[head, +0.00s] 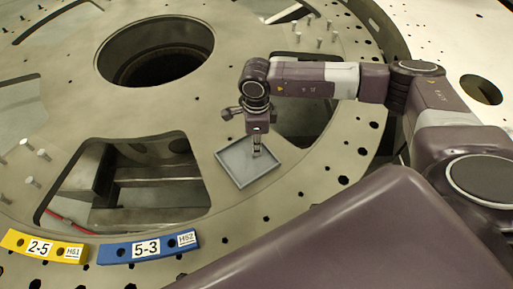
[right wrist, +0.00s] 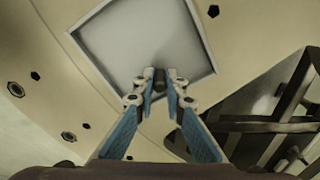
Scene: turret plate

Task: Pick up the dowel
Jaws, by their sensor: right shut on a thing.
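The dowel (right wrist: 160,81) is a small dark cylinder between the fingertips of my right gripper (right wrist: 160,88) in the right wrist view. The fingers are shut on it, and it is partly hidden by them. In the head view my right gripper (head: 257,149) points down over the shallow grey tray (head: 238,176). The dowel is too small there to tell apart from the fingertips. I cannot tell whether the dowel touches the tray floor. The tray also shows in the right wrist view (right wrist: 110,48). My left gripper is not in view.
The tray lies on a large metal turret plate (head: 215,225) with cut-outs and bolt holes. A yellow block marked 2-5 (head: 16,241) and a blue block marked 5-3 (head: 116,252) lie at the front left. Several upright pins (head: 321,42) stand at the back.

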